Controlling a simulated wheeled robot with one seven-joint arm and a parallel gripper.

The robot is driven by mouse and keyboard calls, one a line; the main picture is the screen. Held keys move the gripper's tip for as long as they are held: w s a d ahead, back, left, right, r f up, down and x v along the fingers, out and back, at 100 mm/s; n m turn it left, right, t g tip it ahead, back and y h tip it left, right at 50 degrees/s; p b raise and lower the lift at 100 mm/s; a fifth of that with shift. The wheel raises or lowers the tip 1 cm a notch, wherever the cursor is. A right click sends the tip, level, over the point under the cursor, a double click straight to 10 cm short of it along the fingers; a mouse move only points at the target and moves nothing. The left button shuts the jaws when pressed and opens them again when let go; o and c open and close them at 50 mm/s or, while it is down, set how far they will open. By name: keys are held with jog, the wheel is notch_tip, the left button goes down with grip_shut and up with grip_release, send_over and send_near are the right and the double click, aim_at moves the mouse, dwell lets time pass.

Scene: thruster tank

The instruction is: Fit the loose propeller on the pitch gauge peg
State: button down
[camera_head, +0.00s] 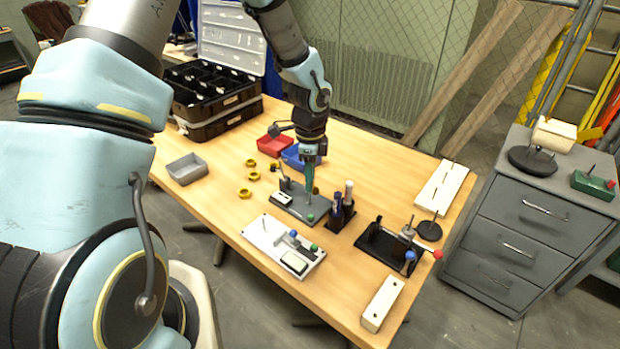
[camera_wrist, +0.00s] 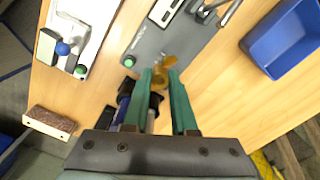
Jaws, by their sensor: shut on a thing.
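My gripper (camera_wrist: 160,84) points down with its green fingers shut on the loose propeller (camera_wrist: 167,64), a small gold-brown bladed piece. In the head view the gripper (camera_head: 309,197) is over the right part of a dark grey plate, and a bit of the propeller (camera_head: 316,190) shows beside the fingers. This plate (camera_head: 300,209), with a white display, a green knob and an upright metal part, looks like the pitch gauge; it also shows in the wrist view (camera_wrist: 146,44). I cannot make out the peg clearly, nor whether the propeller touches it.
A black holder (camera_head: 340,218) with upright tools stands close to the right of the plate. A white board (camera_head: 268,249) with knobs lies in front. Blue (camera_head: 291,156) and red (camera_head: 275,143) trays are behind. Several brass rings (camera_head: 245,193) and a grey tray (camera_head: 186,170) are left.

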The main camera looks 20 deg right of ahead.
jog(key=shift+f, duration=0.25)
jog(key=shift+f+b, duration=0.35)
jog(key=shift+f, duration=0.45)
jog(key=shift+f+b, duration=0.3)
jog(key=shift+b, duration=0.15)
jog(key=shift+f, duration=0.15)
jog(key=shift+f+b, duration=0.3)
jog(key=shift+f, duration=0.05)
jog(key=shift+f+b, duration=0.3)
jog(key=shift+f, duration=0.35)
dwell(0.5)
jog(key=c, duration=0.6)
grip_release()
jog(key=shift+c, duration=0.2)
